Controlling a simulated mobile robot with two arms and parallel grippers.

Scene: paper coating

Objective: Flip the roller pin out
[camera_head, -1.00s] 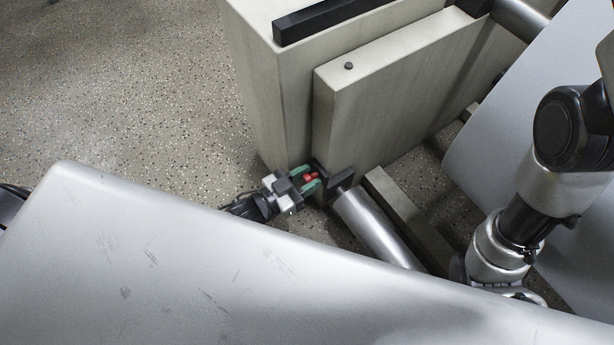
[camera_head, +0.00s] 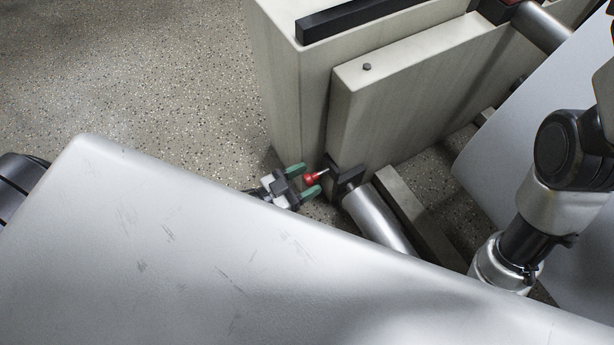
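The roller pin has a red knob (camera_head: 310,178) and a thin light shaft. It sticks out to the left of the dark bracket (camera_head: 347,180) at the near end of the steel roller (camera_head: 378,220). My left gripper (camera_head: 305,180) has green fingertips spread apart, one above and one below the red knob. The knob sits at the opening between the fingertips, and I see gaps on both sides. My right arm is at the right, but its gripper is not in view.
A large grey silver surface (camera_head: 180,240) fills the foreground and hides much of my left arm. A beige machine frame (camera_head: 410,90) with a black bar (camera_head: 365,18) stands behind the pin. Speckled floor (camera_head: 150,80) is clear at the upper left.

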